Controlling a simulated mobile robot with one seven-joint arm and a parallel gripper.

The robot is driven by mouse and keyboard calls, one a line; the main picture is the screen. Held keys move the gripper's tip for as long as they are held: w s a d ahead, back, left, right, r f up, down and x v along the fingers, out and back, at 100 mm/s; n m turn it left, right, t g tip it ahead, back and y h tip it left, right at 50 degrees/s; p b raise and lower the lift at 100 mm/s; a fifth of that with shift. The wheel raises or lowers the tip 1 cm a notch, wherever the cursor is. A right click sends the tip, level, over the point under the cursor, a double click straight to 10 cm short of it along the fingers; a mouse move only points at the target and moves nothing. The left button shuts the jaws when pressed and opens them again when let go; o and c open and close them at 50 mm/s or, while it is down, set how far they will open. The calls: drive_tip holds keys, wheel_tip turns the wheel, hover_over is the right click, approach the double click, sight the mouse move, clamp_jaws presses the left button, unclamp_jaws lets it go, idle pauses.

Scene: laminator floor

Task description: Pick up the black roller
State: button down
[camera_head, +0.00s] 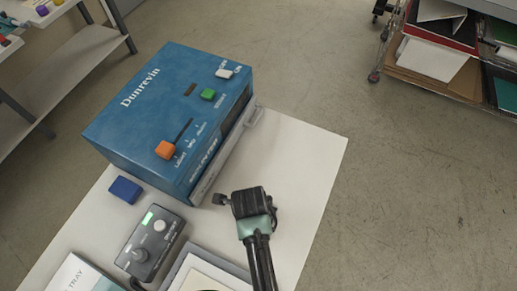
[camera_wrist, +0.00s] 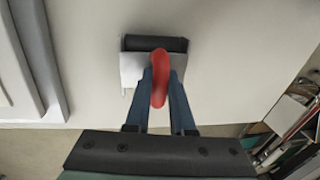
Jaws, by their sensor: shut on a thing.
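The black roller (camera_wrist: 156,44) is a dark cylinder in a grey metal frame with a red handle (camera_wrist: 159,75). It shows at the top middle of the wrist view, over the white tabletop. My gripper (camera_wrist: 160,92) is shut on the red handle, with one finger on each side. In the head view my gripper (camera_head: 252,203) is over the table, right of the grey control box. A small dark piece (camera_head: 221,199) sticks out at its left, perhaps part of the roller. My gripper hides the rest there. I cannot tell whether the roller touches the table.
A blue laminator (camera_head: 160,110) stands behind on the white table (camera_head: 312,160). A blue block (camera_head: 125,189), a grey control box (camera_head: 152,242) and a grey tray (camera_head: 215,262) are at left and front. The table is clear to the right. A shelf cart (camera_head: 440,70) stands far right.

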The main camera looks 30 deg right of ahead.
drive_tip(key=shift+r, duration=0.15)
wheel_tip(320, 180, up, 10)
drive_tip(key=shift+f+b, duration=0.1)
drive_tip(key=shift+b, duration=0.45)
drive_tip(key=c, duration=1.3)
unclamp_jaws()
clamp_jaws()
